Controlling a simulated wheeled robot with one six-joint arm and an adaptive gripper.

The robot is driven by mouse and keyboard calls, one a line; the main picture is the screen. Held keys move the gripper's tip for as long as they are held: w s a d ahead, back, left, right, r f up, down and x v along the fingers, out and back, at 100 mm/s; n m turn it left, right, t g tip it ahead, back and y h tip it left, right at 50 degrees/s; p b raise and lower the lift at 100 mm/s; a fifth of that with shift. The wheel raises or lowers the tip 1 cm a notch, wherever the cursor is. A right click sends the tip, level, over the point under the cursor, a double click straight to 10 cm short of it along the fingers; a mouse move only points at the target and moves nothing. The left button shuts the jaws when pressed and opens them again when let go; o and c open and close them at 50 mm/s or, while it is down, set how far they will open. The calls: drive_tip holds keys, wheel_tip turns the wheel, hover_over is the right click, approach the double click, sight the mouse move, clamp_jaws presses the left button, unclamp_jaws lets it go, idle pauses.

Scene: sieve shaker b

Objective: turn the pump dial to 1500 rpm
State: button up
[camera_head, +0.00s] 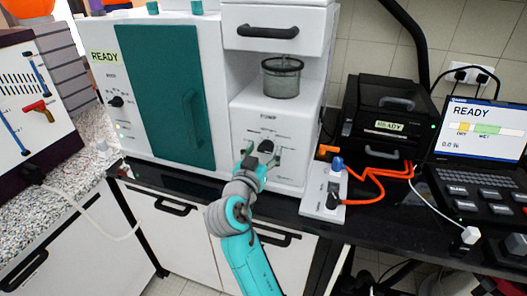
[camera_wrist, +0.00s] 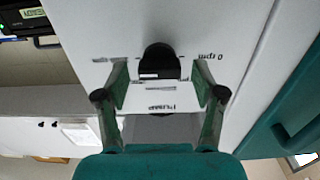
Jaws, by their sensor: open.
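The pump dial (camera_head: 265,146) is a black knob on the white front panel under the "PUMP" label, below the glass vessel. In the wrist view the dial (camera_wrist: 158,58) shows upside down, with a "0 rpm" mark to its right and a small white mark on its lower edge. I cannot tell which speed it points to. My gripper (camera_head: 261,156) is open in front of the panel, and in the wrist view its two fingertips (camera_wrist: 161,72) stand either side of the dial, with gaps visible. Other scale labels are partly hidden by the fingers or too small to read.
A drawer with a black handle (camera_head: 268,32) hangs above the glass vessel (camera_head: 282,78). A teal door (camera_head: 165,95) is at left. A power strip (camera_head: 323,190) with orange cable, a black box (camera_head: 390,115) and a laptop (camera_head: 485,130) stand at right.

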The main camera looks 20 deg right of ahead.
drive_tip(key=shift+w, duration=0.15)
drive_tip(key=shift+d, duration=0.1)
drive_tip(key=c, duration=1.1)
drive_tip(key=shift+c, duration=0.2)
